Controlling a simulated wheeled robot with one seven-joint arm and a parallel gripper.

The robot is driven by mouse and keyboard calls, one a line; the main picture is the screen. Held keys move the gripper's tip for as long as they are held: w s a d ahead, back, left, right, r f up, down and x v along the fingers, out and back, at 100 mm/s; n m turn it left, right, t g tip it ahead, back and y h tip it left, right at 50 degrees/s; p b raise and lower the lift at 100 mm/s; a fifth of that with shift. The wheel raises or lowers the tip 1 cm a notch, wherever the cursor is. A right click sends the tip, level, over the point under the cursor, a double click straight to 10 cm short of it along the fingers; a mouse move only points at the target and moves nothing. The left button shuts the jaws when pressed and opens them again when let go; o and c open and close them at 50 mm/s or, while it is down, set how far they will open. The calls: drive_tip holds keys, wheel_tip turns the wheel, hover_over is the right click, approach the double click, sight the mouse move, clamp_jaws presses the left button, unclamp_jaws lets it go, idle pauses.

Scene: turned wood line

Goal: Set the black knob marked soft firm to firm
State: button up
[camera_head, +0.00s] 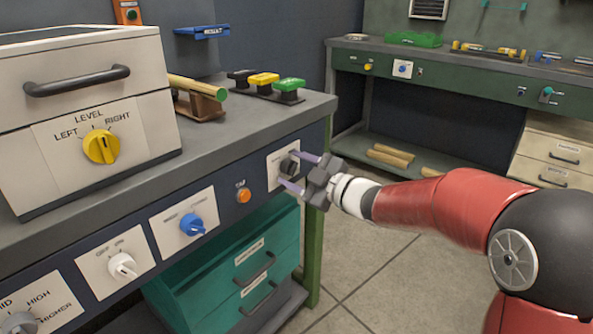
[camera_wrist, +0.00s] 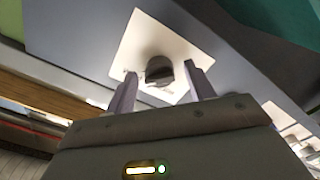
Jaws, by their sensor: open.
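The black knob (camera_head: 288,165) sits on a pale plate (camera_head: 273,158) at the right end of the bench's dark front panel. In the wrist view the knob (camera_wrist: 159,71) shows between my two finger ends, with its plate (camera_wrist: 150,45) behind it. The plate's lettering is too small to read, and I cannot tell which mark the knob points to. My gripper (camera_head: 300,172) is open, with its fingers pointing at the panel on either side of the knob. I cannot tell whether either finger touches it.
An orange button (camera_head: 243,195), a blue knob (camera_head: 192,225) and a white knob (camera_head: 122,266) lie left along the same panel. A yellow knob (camera_head: 101,146) is on the cream box above. Teal drawers (camera_head: 235,262) stand below. The floor to the right is clear.

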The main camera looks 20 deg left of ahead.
drive_tip(key=v, duration=0.8)
drive_tip(key=shift+b, duration=0.3)
